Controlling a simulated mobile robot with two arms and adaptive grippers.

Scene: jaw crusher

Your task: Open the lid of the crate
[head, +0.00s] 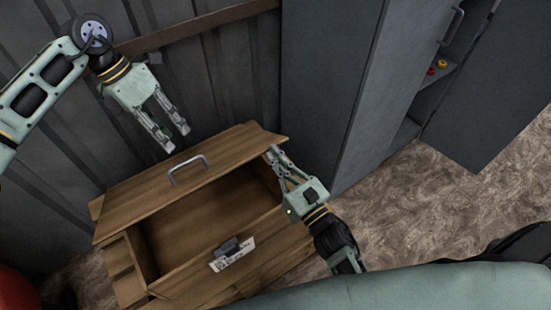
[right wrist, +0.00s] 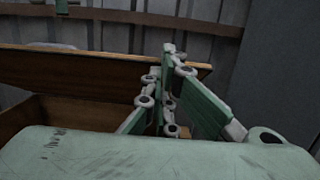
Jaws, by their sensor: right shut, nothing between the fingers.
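The wooden crate (head: 270,262) stands low in the head view, with a dark latch (head: 230,247) and a paper label on its front. Its lid (head: 135,205), with a metal handle (head: 188,170), is raised, and the inside shows through a wide gap. My right gripper (head: 272,155) is shut and empty at the lid's right end; whether it touches the lid is unclear. In the right wrist view the lid (right wrist: 75,72) spans behind the fingers (right wrist: 168,60). My left gripper (head: 177,140) is open and empty, above and behind the lid.
A corrugated dark wall (head: 230,60) with a brown rail rises behind the crate. A grey cabinet (head: 330,80) with an open door (head: 500,100) stands to the right. The patterned floor (head: 420,210) right of the crate is clear. A red object (head: 15,290) shows at lower left.

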